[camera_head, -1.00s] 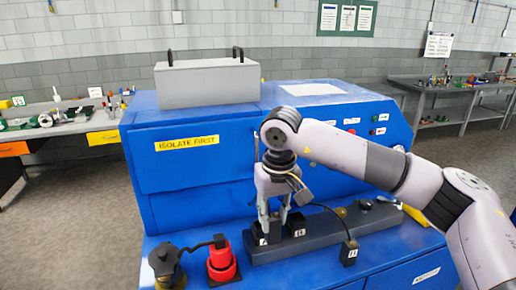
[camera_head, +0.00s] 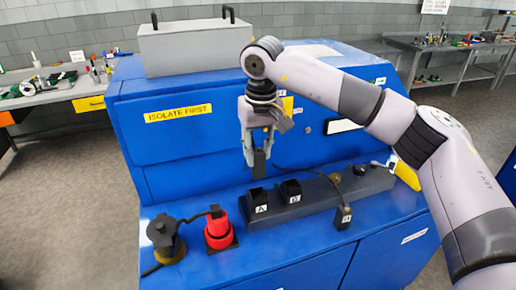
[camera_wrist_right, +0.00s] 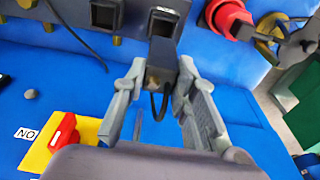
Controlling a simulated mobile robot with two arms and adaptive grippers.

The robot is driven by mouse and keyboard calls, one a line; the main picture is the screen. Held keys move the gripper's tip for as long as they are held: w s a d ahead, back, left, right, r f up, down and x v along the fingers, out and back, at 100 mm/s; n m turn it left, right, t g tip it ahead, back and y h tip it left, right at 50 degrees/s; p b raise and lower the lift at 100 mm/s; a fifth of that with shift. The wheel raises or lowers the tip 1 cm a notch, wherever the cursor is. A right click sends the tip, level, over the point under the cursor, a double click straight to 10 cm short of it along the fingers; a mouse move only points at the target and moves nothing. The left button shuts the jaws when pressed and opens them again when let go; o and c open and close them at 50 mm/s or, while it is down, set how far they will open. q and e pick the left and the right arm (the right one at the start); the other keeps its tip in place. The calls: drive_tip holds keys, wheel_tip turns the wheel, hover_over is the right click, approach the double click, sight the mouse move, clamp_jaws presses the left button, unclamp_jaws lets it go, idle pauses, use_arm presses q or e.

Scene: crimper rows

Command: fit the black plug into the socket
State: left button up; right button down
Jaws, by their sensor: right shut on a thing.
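My right gripper (camera_head: 257,156) is shut on the black plug (camera_head: 259,163), a dark block hanging between its fingertips. The plug is above the socket rail, apart from it. In the right wrist view the plug (camera_wrist_right: 162,68) sits between the two grey fingers (camera_wrist_right: 160,92), with a dark cable loop below it. The dark rail (camera_head: 325,198) carries two square open sockets, one labelled A (camera_head: 258,203) and one with a second letter tag (camera_head: 290,192). Both sockets also show beyond the plug in the right wrist view. My left gripper is out of view.
A red connector (camera_head: 218,232) and a black-capped fitting (camera_head: 165,238) stand left of the rail. A cabled black block (camera_head: 343,214) lies against the rail's front. A grey box (camera_head: 195,45) is on the blue machine (camera_head: 190,165). The front ledge has some free room.

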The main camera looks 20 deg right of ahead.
sight(258, 176)
drive_tip(key=shift+f+b, duration=0.55)
drive_tip(key=shift+f, duration=0.35)
wheel_tip(258, 176, down, 2)
drive_tip(key=shift+f+b, duration=0.15)
drive_tip(key=shift+b, duration=0.6)
drive_tip(key=shift+f, duration=0.35)
drive_tip(key=shift+s, duration=0.1)
drive_tip(key=shift+f+b, duration=1.45)
drive_tip(key=shift+f, duration=0.25)
drive_tip(key=c, duration=1.2)
unclamp_jaws()
drive_tip(key=shift+r, duration=0.1)
